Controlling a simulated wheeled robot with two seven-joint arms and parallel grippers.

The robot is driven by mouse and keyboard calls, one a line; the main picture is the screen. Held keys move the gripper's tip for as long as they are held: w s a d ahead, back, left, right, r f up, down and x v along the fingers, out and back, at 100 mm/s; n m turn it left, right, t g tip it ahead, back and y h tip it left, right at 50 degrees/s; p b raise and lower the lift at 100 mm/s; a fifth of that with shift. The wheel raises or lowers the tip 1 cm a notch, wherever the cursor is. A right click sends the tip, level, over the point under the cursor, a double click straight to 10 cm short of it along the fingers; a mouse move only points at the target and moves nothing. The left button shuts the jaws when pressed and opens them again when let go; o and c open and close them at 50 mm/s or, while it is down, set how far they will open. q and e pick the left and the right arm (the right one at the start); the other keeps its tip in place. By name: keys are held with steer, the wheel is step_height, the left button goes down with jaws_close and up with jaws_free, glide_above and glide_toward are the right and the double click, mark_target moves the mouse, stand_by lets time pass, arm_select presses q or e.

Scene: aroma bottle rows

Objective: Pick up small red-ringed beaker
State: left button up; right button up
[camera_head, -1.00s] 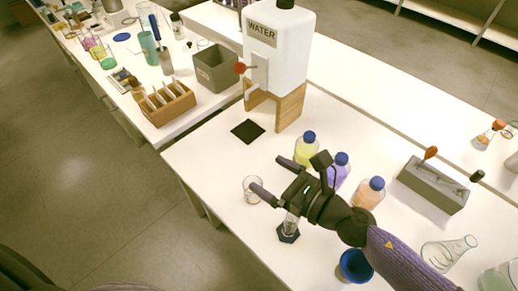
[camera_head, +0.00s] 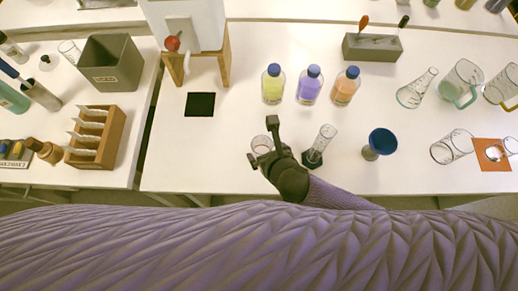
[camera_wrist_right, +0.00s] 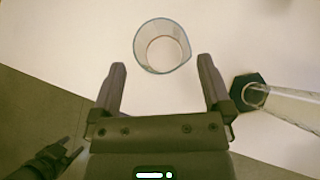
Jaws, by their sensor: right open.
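A small clear glass beaker (camera_head: 260,143) stands on the white bench, just left of my right gripper (camera_head: 267,142) in the head view. In the right wrist view the beaker (camera_wrist_right: 162,46) is upright and empty, with a bluish rim; I cannot make out a red ring there. My right gripper (camera_wrist_right: 161,78) is open, its two fingers pointing toward the beaker, which lies just beyond the tips and roughly centred between them. A dark part of what appears to be my left gripper (camera_wrist_right: 50,160) shows at the lower left; its jaw state is unclear.
A glass cylinder on a dark hexagonal base (camera_head: 312,157) stands close to the right of the gripper. A blue funnel (camera_head: 381,142) is further right. Yellow (camera_head: 273,86), purple (camera_head: 309,86) and orange (camera_head: 345,87) bottles stand behind.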

mark_target(258, 144)
steer(key=b+x, duration=0.2)
steer(key=x, duration=0.3)
steer(key=shift+s+d+f+b, duration=0.15)
steer(key=shift+s+f+b, duration=0.15)
steer(key=shift+b, duration=0.1)
steer(key=shift+w, duration=0.2)
steer(key=shift+r, duration=0.1)
steer(key=c, duration=1.2)
